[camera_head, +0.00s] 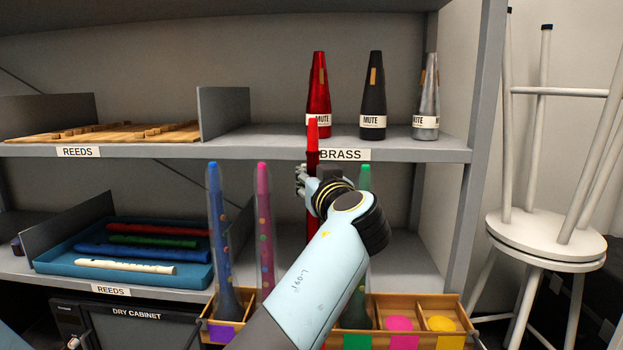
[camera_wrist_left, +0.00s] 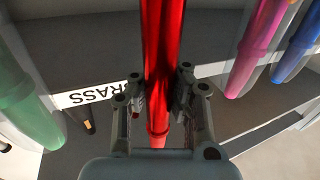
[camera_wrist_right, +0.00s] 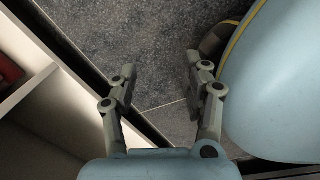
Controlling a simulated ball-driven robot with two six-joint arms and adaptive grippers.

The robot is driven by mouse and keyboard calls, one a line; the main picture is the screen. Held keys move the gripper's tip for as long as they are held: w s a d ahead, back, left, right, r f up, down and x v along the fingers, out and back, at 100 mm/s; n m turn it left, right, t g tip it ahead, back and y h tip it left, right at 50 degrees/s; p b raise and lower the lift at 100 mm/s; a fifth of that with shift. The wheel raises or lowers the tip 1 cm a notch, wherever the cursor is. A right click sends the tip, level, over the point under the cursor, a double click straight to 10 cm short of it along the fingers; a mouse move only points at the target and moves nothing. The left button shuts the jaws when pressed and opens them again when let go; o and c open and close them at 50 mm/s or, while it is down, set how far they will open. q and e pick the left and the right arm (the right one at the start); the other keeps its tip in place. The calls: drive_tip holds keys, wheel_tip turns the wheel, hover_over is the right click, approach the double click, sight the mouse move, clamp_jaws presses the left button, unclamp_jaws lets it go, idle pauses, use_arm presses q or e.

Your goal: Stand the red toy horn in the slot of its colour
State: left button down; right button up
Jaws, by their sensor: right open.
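The red toy horn (camera_head: 313,140) is upright above the wooden slot rack (camera_head: 461,310), in front of the shelf edge. My left gripper (camera_head: 309,184) is shut on it; in the left wrist view the fingers (camera_wrist_left: 160,98) press both sides of the red horn (camera_wrist_left: 163,40). Its lower end is hidden behind my arm in the head view. The rack's middle is also hidden by my arm, and I see no red slot. The right end shows compartments with pink (camera_head: 399,323) and yellow (camera_head: 441,323) bottoms. My right gripper (camera_wrist_right: 162,95) is open and empty, seen only in the right wrist view.
A blue horn (camera_head: 219,240) and a pink horn (camera_head: 264,225) stand left of the red one, a green horn (camera_head: 365,178) right. Mutes, including a black one (camera_head: 373,95), stand on the upper shelf. A blue tray (camera_head: 60,262) of recorders is at left, stools (camera_head: 545,240) at right.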

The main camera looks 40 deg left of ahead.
use_arm(q)
wheel_tip(320, 180, down, 4)
drive_tip(key=shift+d+r+b, duration=0.15)
drive_tip(key=shift+r+b, duration=0.1)
drive_tip(key=shift+b, duration=0.55)
drive_tip(key=shift+f+b, duration=0.35)
drive_tip(key=shift+f, duration=0.75)
drive_tip(key=shift+f+b, duration=0.35)
drive_tip(key=shift+b, duration=0.4)
drive_tip(key=shift+f+b, duration=0.45)
drive_tip(key=shift+b, duration=0.05)
use_arm(e)
drive_tip(key=w+a+r, duration=0.4)
drive_tip(key=w+r, duration=0.5)
drive_tip(key=w, duration=0.3)
drive_tip(key=shift+w+a+r, duration=0.15)
drive_tip(key=shift+w+a, duration=0.05)
drive_tip(key=shift+a, duration=0.1)
